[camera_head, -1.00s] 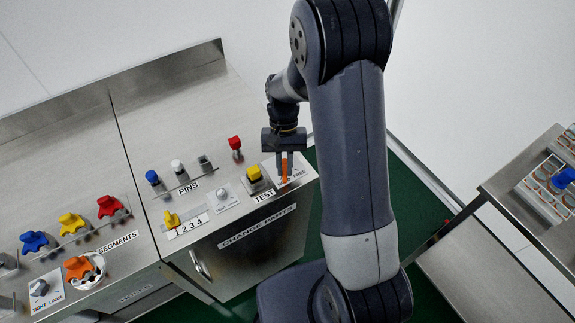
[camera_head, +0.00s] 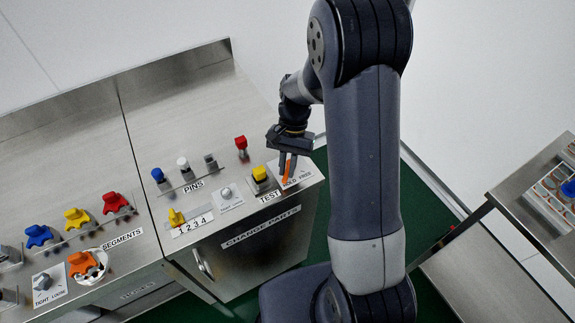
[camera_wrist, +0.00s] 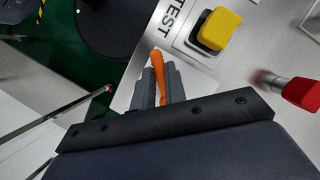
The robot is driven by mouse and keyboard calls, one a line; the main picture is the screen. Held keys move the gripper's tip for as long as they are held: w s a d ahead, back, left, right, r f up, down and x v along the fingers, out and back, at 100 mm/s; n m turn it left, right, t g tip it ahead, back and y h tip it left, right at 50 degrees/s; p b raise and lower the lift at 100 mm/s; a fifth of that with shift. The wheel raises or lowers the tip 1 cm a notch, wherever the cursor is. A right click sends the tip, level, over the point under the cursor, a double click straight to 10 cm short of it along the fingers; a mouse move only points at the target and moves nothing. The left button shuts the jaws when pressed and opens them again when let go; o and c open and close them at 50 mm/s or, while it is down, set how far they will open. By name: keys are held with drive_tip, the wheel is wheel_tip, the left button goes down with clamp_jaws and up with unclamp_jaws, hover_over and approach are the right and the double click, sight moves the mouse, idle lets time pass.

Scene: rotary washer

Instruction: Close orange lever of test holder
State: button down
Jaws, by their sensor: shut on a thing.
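The orange lever (camera_head: 286,181) stands at the right front corner of the steel counter, beside the TEST label. In the wrist view the orange lever (camera_wrist: 157,66) shows between the two grey fingers, its tip sticking out past them. My gripper (camera_head: 288,164) is shut on the lever, and it also shows in the wrist view (camera_wrist: 159,88). The lever's base is partly hidden by the fingers. The test holder with a yellow block (camera_head: 260,172) is just left of the lever; the yellow block (camera_wrist: 219,29) is large in the wrist view.
A red-topped pin (camera_head: 241,143) stands behind the yellow block, and its red top (camera_wrist: 301,93) is right of my gripper in the wrist view. Pins, a yellow knob (camera_head: 176,217) and coloured segments (camera_head: 76,218) stand further left. The counter edge is close to the lever.

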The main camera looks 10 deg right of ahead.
drive_tip(key=c, duration=1.4)
unclamp_jaws()
drive_tip(key=shift+c, duration=0.2)
drive_tip(key=b+v, duration=0.1)
drive_tip(key=v, duration=0.9)
drive_tip(key=shift+w+r, duration=0.15)
drive_tip(key=shift+r, duration=0.25)
drive_tip(key=p+x, duration=0.1)
drive_tip(key=x, duration=1)
drive_tip(key=shift+d, duration=0.1)
drive_tip(key=shift+r, duration=0.15)
